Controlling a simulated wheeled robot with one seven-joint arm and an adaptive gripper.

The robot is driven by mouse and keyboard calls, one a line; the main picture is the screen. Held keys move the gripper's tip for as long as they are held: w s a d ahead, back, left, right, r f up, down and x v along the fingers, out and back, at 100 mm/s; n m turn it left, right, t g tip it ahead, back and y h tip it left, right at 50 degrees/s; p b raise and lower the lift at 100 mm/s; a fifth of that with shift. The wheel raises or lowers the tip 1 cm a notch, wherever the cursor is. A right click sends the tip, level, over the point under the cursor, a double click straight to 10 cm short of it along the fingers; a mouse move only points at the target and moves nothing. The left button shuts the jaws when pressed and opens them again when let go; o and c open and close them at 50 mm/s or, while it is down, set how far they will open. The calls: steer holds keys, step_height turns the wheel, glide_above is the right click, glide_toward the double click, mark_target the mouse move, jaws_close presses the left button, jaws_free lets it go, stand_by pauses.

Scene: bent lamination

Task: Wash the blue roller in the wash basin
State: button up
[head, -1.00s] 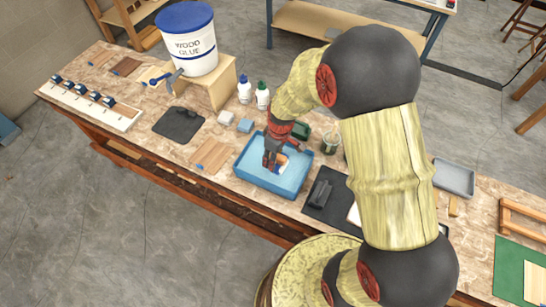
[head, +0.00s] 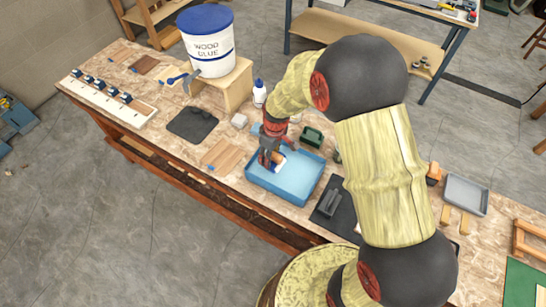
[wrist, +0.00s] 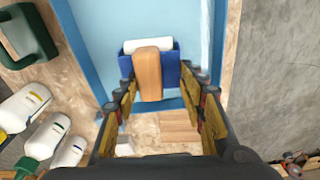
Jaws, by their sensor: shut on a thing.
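The wash basin (head: 300,182) is a light-blue tray on the bench, with pale blue water showing inside. My gripper (head: 270,158) is over its left part and points down. It is shut on the blue roller (wrist: 126,66), which has a blue body, a white cylinder and a wooden block-like handle. In the wrist view my gripper (wrist: 160,88) has its fingers on either side of the roller, which is over the basin close to one rim. In the head view the arm partly hides the roller, and I cannot tell whether it touches the water.
A green-handled block (head: 312,136) and a white bottle (head: 259,93) stand behind the basin. A wood glue bucket (head: 207,42) is on a wooden stand. A dark mat with a grey tool (head: 331,200) lies right of the basin. Wooden boards (head: 222,155) lie on its left.

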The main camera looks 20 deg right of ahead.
steer(key=shift+s+d, duration=2.15)
steer(key=shift+r, duration=0.1)
steer(key=shift+w+a+r+p, duration=0.35)
steer(key=shift+r+p, duration=0.3)
steer(key=shift+r, duration=0.35)
steer(key=shift+w+a+r+p, duration=0.4)
steer(key=shift+r+p, duration=0.3)
steer(key=shift+r, duration=0.35)
steer(key=shift+w+a+r+p, duration=0.35)
steer(key=shift+r+p, duration=0.3)
steer(key=shift+r, duration=0.35)
step_height(320, 180, up, 5)
steer(key=p, duration=0.3)
